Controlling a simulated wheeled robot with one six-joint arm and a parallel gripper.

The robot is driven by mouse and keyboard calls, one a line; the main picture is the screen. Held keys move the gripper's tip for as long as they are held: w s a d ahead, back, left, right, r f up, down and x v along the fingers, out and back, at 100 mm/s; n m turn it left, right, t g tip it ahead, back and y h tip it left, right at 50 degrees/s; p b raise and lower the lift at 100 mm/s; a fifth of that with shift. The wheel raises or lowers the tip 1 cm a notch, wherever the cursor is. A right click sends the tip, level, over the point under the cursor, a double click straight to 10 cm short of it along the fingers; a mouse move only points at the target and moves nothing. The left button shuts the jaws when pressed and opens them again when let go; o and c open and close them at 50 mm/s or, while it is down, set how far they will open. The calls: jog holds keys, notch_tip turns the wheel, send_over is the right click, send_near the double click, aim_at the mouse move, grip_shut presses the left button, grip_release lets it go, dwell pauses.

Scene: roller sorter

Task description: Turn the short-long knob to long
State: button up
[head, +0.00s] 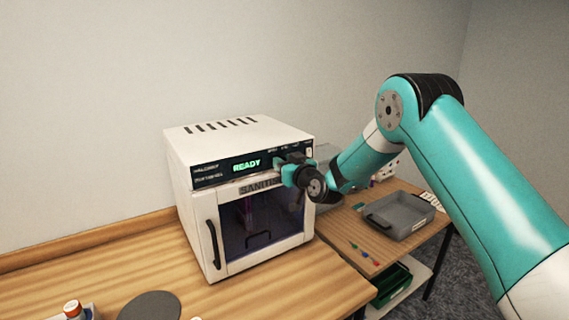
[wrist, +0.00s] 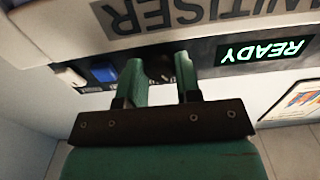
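The white sanitiser cabinet (head: 262,134) stands on the wooden counter, with a dark control strip along its top front and a green READY display (head: 246,165). My gripper (head: 292,172) is at the right part of that strip and hides most of the controls there in the head view. In the wrist view, which shows the panel upside down, my gripper (wrist: 162,66) has its two green fingers apart, on either side of a dark round knob (wrist: 162,70). I cannot tell whether the fingers press on it. The knob's label and pointer are not readable.
In the wrist view a blue button (wrist: 103,72) and a white switch (wrist: 68,77) sit left of the fingers. The cabinet door (head: 262,225) with its dark window is shut. A grey tray (head: 400,217) lies on the side table at right.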

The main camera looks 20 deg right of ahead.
jog(key=shift+f+m+b, duration=0.25)
jog(key=shift+m+b, duration=0.45)
jog(key=shift+b, duration=0.25)
jog(key=m+b, duration=0.2)
jog(key=m, duration=0.1)
jog(key=shift+r, duration=0.25)
jog(key=o, duration=0.9)
jog(key=shift+s, duration=0.1)
jog(key=shift+b+v, duration=4.8)
jog(key=shift+v, duration=3.85)
